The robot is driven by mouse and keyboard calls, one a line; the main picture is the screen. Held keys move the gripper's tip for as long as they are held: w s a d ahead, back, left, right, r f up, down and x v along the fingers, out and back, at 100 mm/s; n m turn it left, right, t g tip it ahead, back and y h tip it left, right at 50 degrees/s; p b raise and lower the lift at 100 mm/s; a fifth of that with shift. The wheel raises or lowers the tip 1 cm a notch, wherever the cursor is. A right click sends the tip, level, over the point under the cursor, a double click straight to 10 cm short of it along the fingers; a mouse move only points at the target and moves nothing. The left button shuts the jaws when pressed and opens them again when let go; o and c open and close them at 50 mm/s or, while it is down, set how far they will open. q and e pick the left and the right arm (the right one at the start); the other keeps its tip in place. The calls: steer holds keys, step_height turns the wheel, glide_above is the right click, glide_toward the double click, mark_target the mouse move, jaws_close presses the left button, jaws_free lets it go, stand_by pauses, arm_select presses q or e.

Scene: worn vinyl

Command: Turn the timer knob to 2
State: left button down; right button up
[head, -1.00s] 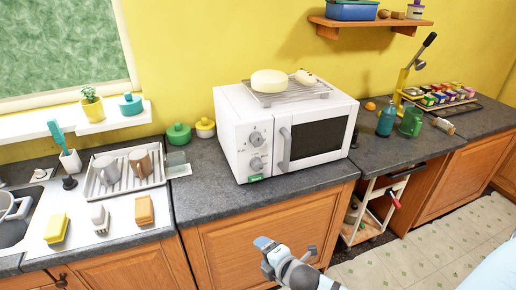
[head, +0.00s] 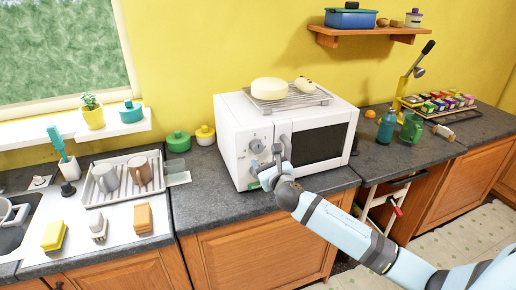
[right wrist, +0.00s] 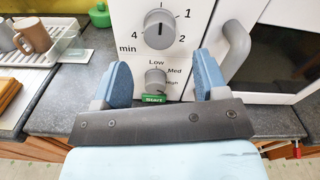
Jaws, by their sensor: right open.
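The white microwave (head: 236,170) stands on the grey counter. Its timer knob (head: 256,146) is the upper round grey one. In the right wrist view the timer knob (right wrist: 159,30) has 1 and 2 on its right and 4 and "min" on its left; I cannot read its setting surely. My right gripper (head: 268,164) is open and empty in front of the control panel, below the timer knob. In the right wrist view its fingers (right wrist: 158,75) appear on either side of the lower power knob (right wrist: 156,80). My left gripper is not in view.
The microwave's door handle (right wrist: 235,45) stands out just right of the knobs. A green Start button (right wrist: 154,98) is below the power knob. A wire rack (head: 300,99) with pale food is on top. A dish rack (head: 100,200) with mugs stands to the left.

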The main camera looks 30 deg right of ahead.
mark_target(259, 150)
steer(key=x, duration=0.7)
steer(key=shift+w, duration=0.2)
steer(key=c, duration=0.9)
